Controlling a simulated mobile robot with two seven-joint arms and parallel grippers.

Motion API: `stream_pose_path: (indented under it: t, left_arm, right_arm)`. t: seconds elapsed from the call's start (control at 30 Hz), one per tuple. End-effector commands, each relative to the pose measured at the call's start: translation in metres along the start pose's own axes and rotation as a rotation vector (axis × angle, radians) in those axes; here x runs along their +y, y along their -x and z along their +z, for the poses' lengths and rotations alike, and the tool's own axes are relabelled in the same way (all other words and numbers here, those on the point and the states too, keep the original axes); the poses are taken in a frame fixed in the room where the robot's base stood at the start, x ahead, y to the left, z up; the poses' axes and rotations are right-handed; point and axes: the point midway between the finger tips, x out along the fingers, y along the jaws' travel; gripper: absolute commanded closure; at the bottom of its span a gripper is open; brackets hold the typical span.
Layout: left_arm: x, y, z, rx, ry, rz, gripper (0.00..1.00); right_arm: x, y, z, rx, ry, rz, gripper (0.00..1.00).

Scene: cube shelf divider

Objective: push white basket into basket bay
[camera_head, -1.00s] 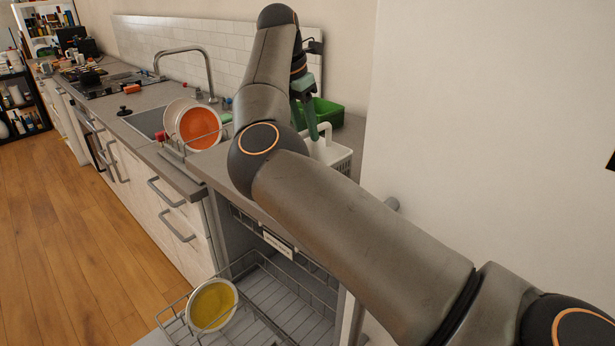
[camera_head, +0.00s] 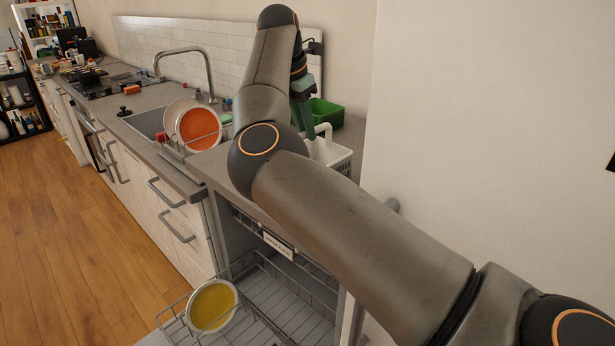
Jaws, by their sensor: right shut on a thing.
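The white basket (camera_head: 335,155) stands on the counter at its right end, close to the wall, with its handle up. My right arm hides part of it. My right gripper (camera_head: 307,122), with green fingers, points down at the basket's handle and is shut on it; the arm hides some of the grip. The dishwasher below is open and its lower rack (camera_head: 285,295) is pulled out. I cannot make out which part is the basket bay. My left gripper is not in view.
A green box (camera_head: 328,113) stands behind the basket. An orange dish (camera_head: 199,127) and white plates stand by the sink. A white wall (camera_head: 480,130) closes off the right.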

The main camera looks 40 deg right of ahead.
Motion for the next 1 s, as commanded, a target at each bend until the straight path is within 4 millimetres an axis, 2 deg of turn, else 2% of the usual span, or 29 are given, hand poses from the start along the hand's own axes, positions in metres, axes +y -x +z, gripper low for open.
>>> stream_pose_path:
  t: [0.7,0.93,1.0]
  left_arm:
    - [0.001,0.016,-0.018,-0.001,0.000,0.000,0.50]
    - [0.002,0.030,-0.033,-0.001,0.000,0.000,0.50]
    - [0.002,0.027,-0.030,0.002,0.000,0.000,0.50]
  right_arm:
    - [0.000,0.022,0.007,-0.001,0.000,0.000,1.00]
    - [0.000,0.044,0.014,-0.001,0.000,0.001,1.00]
    - [0.000,0.047,0.015,-0.001,0.000,0.003,1.00]
